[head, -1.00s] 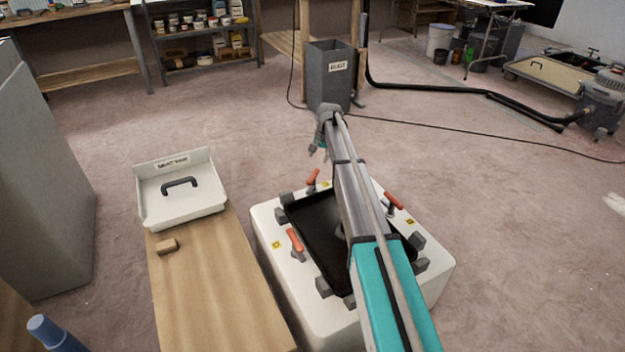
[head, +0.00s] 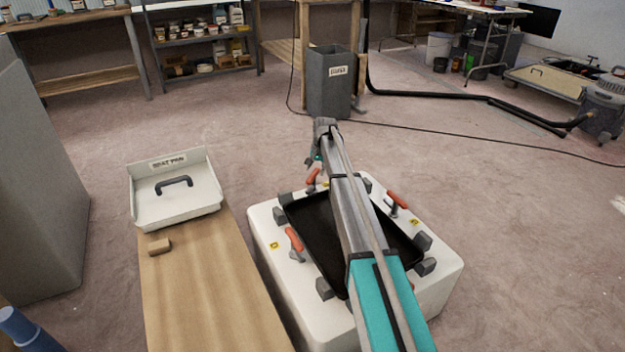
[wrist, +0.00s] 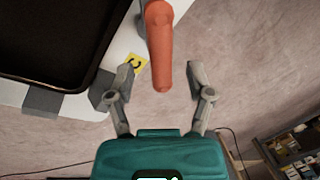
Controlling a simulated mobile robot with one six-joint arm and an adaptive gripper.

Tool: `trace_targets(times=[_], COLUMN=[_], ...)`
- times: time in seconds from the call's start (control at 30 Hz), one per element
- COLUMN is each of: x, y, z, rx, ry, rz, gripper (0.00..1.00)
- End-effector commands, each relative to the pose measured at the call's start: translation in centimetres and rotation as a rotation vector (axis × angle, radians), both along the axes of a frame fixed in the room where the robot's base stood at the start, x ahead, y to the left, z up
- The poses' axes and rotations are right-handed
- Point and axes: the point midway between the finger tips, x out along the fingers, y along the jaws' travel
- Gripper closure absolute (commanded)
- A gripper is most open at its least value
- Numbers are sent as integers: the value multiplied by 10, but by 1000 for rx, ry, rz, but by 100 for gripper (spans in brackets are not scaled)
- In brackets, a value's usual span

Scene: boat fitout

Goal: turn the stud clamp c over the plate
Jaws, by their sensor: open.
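Stud clamp c has a red-orange handle (wrist: 160,45) and a yellow label with a dark letter C (wrist: 134,64) beside it in the wrist view. In the head view its handle (head: 313,177) is at the far side of the white block (head: 275,265). The black plate (head: 312,225) lies on the block, partly behind my arm; its corner (wrist: 50,40) shows in the wrist view. My gripper (wrist: 160,78) is open, one finger on each side of the handle's end, with gaps showing. In the head view, my gripper (head: 314,160) is just above clamp c.
Two other red-handled clamps stand at the left (head: 294,240) and right (head: 397,200) of the plate. Grey blocks ring the plate. A wooden bench (head: 205,285) with a white tray (head: 150,212) stands left. A grey bin (head: 330,95) stands behind on open floor.

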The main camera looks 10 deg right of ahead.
Motion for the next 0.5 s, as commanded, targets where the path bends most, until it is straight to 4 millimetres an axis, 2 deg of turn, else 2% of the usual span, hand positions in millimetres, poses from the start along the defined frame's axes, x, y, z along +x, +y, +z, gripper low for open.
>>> trace_targets(times=[0.03, 0.2, 0.5], x=[1, 2, 3], y=[1, 3, 4], z=[-8, -18, -24], rx=[0, 0, 0], ry=[0, 0, 0], rz=[0, 0, 0], gripper=[32, 32, 32])
